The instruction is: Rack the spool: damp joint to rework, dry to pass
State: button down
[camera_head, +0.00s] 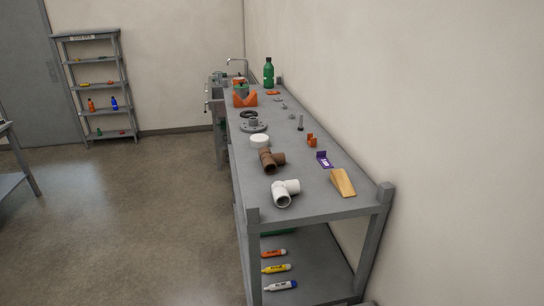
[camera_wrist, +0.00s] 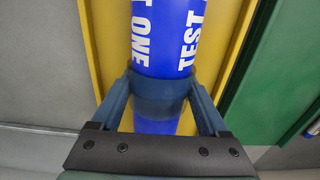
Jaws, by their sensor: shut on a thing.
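My gripper (camera_wrist: 160,92) shows only in the wrist view, where its two dark blue fingers are shut around a blue cylinder (camera_wrist: 166,35). White letters on the cylinder read "TEST" and "ONE". A yellow surface (camera_wrist: 102,35) lies behind the cylinder, with a green surface (camera_wrist: 275,75) to its right. I cannot tell whether the cylinder touches the yellow surface. No damp mark shows on its visible part, and its far end is cut off by the frame. Neither my gripper nor the held cylinder can be made out in the head view.
A grey cart (camera_head: 310,208) stands along the wall. On it are a white pipe tee (camera_head: 285,191), a brown tee (camera_head: 270,161), a tan wedge (camera_head: 343,183), a flange (camera_head: 253,126) and a green bottle (camera_head: 268,74). A grey shelf rack (camera_head: 92,86) stands at the back left. The floor between is clear.

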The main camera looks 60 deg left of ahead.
grip_release()
notch_tip(320, 180, up, 13)
jog(key=b, duration=0.1)
dwell(0.5)
